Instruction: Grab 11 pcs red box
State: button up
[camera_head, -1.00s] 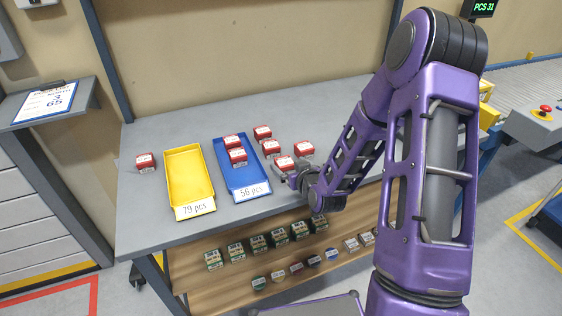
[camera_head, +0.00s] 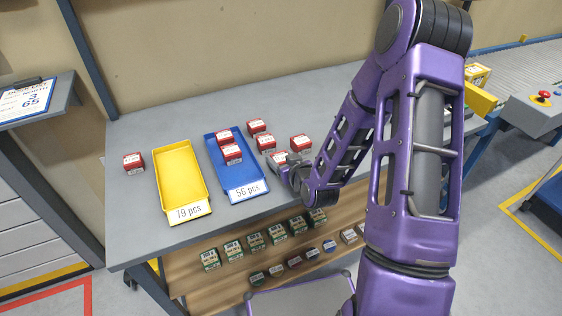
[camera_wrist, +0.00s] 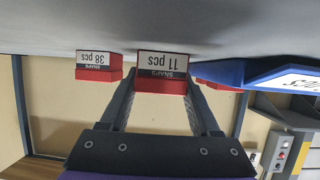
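A red box marked "11 pcs" (camera_wrist: 162,68) stands on the grey table, upside down in the wrist view. My gripper (camera_wrist: 162,98) has a finger along each side of it; whether they press on it I cannot tell. In the head view my gripper (camera_head: 287,172) is at a red box (camera_head: 277,159), just right of the blue tray, partly hiding it. Another red box, "38 pcs" (camera_wrist: 98,66), stands beside it in the wrist view. More red boxes stand on the table (camera_head: 257,127) (camera_head: 265,142) (camera_head: 301,142) (camera_head: 133,163) and in the blue tray (camera_head: 231,154).
The blue tray "56 pcs" (camera_head: 251,178) and yellow tray "79 pcs" (camera_head: 180,175) lie on the table (camera_head: 130,220). The blue tray (camera_wrist: 265,72) is close to the right finger in the wrist view. Green boxes (camera_head: 232,250) and round tins stand on the shelf below.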

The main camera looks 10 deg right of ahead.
jog(key=c, duration=0.9)
jog(key=shift+r, duration=0.1)
